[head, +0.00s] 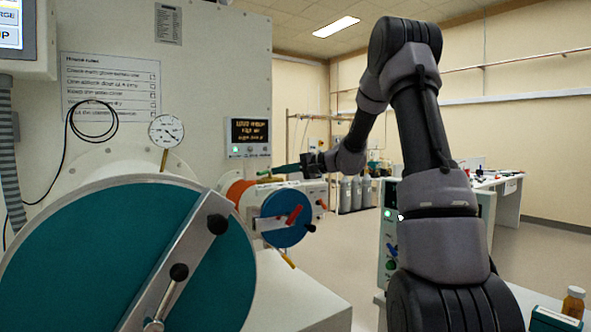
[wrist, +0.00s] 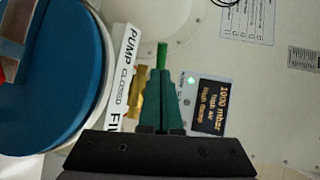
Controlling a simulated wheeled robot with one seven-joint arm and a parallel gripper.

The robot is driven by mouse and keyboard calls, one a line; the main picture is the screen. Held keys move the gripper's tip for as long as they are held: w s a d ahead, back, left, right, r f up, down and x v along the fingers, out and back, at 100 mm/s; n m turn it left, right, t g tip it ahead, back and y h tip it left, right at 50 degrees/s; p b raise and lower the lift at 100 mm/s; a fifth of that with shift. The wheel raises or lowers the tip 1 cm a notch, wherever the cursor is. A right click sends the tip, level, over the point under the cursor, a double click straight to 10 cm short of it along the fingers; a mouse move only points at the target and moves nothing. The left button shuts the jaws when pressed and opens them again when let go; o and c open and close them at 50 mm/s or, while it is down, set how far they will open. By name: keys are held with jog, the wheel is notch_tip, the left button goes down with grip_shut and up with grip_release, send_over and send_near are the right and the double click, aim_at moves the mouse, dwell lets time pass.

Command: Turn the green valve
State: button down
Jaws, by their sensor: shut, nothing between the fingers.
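The green valve handle (wrist: 162,54) shows in the wrist view as a short bright green bar just beyond my fingertips. The brass valve body (wrist: 137,92) sits left of my fingers, beside a white label reading PUMP and CLOSED. My gripper (wrist: 161,74) is shut and empty, its dark green fingers together and pointing at the handle. They overlap the handle's near end in the picture; I cannot tell whether they touch it.
A small blue round door (head: 273,228) with a red handle stands below my gripper. A large teal door (head: 60,270) fills the left foreground. A pressure display (wrist: 211,107) is close on the right. A gauge (head: 166,131) stands further left in the head view.

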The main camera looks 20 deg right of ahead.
aim_at(263, 172)
jog(key=shift+x, duration=1.4)
jog(key=shift+a, duration=0.4)
jog(key=shift+w+a, duration=0.25)
jog(key=shift+a, duration=0.5)
jog(key=shift+r+x, duration=0.1)
jog(key=shift+x, duration=0.5)
jog(key=shift+r+x, duration=0.15)
jog(key=shift+x, duration=0.5)
jog(key=shift+s, duration=0.1)
